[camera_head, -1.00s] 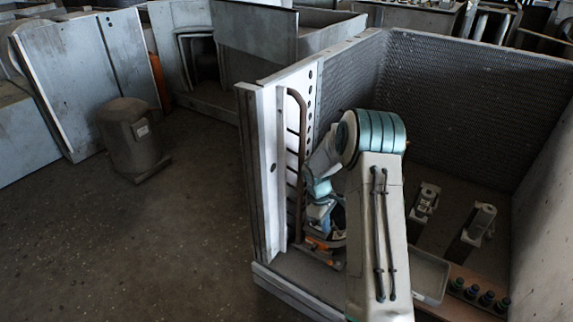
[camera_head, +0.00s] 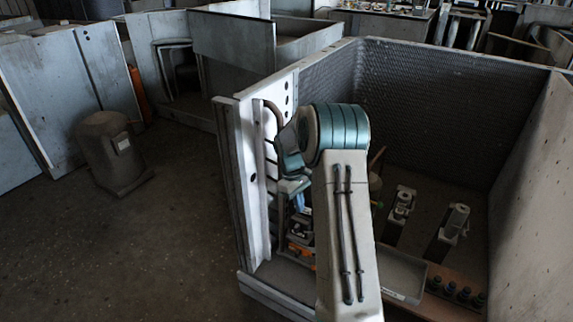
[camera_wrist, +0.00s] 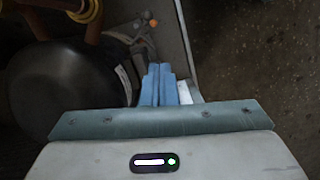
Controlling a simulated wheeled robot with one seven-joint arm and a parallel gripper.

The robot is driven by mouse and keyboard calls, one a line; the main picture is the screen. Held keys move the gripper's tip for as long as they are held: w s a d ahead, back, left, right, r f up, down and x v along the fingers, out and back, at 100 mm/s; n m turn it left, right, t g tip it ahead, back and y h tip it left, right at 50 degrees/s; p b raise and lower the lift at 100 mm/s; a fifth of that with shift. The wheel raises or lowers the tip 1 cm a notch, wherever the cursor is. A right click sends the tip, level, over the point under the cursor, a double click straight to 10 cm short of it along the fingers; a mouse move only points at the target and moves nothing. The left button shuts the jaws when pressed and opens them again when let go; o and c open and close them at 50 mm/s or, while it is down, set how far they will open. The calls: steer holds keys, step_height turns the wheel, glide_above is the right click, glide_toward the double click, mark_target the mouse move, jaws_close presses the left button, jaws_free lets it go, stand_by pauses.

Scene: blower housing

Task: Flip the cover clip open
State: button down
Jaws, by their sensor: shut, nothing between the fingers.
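My gripper (camera_wrist: 158,84) shows in the wrist view as two blue fingers pressed together, with nothing between them. A large dark rounded housing (camera_wrist: 62,85) lies just left of the fingers, with a pale label on its near side. A small white piece (camera_wrist: 184,93) shows right beside the fingers; I cannot tell whether it touches them. I cannot pick out the cover clip for certain in either view. In the head view my arm hides most of the work spot, where dark and orange parts (camera_head: 300,248) show inside the enclosure.
A white panel (camera_head: 257,190) edges the enclosure on the left. A pale tray (camera_head: 402,275), a shelf with several dark knobs (camera_head: 455,290) and two grey fixtures (camera_head: 400,205) stand to the right. A brown pipe (camera_wrist: 97,22) crosses the wrist view's top left. Open floor (camera_head: 150,240) lies outside.

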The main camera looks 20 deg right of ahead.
steer(key=s+a+r+p, duration=0.2)
steer(key=r, duration=0.5)
steer(key=s+a+r+m+t+p, duration=0.1)
steer(key=s+a+r+p, duration=0.2)
steer(key=r, duration=0.4)
steer(key=s+a+r+m+t+p, duration=0.1)
steer(key=s+a+r+p, duration=0.1)
steer(key=r, duration=0.5)
steer(key=shift+s+a+r+p, duration=0.15)
steer(key=shift+s+r+p, duration=0.05)
steer(key=shift+s+p, duration=0.35)
steer(key=s+a+r+m, duration=0.1)
steer(key=s+a, duration=0.1)
steer(key=s, duration=0.4)
steer(key=s+a+r+m+t+y, duration=0.1)
steer(key=s+a, duration=0.2)
steer(key=s, duration=0.4)
steer(key=s+a+r+m+t, duration=0.1)
steer(key=s+a+r, duration=0.1)
steer(key=s, duration=0.5)
steer(key=shift+s+a, duration=0.25)
steer(key=shift+a, duration=0.5)
steer(key=shift+r, duration=0.1)
